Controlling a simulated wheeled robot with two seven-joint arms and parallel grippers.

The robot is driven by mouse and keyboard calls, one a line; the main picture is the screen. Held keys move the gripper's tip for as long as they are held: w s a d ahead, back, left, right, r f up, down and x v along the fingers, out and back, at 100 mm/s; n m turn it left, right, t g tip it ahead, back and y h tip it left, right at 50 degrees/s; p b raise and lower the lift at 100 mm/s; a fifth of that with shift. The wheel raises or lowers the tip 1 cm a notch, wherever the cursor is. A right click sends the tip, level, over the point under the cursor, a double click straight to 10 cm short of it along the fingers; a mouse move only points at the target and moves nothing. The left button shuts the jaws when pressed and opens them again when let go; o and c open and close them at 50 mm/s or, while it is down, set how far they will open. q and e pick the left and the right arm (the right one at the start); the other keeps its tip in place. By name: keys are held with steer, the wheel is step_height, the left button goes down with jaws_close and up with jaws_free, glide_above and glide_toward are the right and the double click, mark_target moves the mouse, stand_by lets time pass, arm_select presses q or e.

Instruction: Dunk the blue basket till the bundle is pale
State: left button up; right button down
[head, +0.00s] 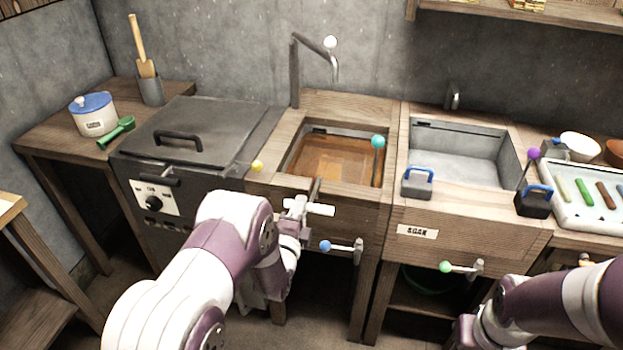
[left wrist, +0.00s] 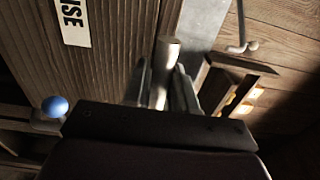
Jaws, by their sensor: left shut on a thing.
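No wholly blue basket shows. A grey block-like holder with a blue handle (head: 418,184) sits on the front left rim of the grey basin. A darker one with a blue handle (head: 534,202) stands at that basin's right front. I cannot tell whether either holds a bundle. My left gripper (head: 299,212) is at the front of the wooden sink with brown liquid (head: 333,160). In the left wrist view its fingers close on a grey round bar (left wrist: 165,72). My right arm comes in at the lower right; its fingers are out of frame.
A blue-knobbed lever (head: 326,246) and a green-knobbed lever (head: 446,267) stick out of the fronts. A lidded dark box (head: 190,130) stands at left. A tray with coloured sticks (head: 590,205) is at right. The grey basin's floor (head: 460,170) looks clear.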

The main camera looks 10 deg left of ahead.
arm_select(q)
steer(key=shift+s+f, duration=0.25)
steer(key=shift+f, duration=0.5)
steer(key=shift+o, duration=0.5)
steer(key=shift+f, duration=0.15)
steer(key=r+p, duration=1.2)
steer(key=r, duration=0.4)
steer(key=shift+w+r, duration=0.2)
steer(key=shift+c, duration=0.5)
steer(key=o, duration=1)
steer(key=shift+f, duration=0.15)
steer(key=shift+c, duration=0.2)
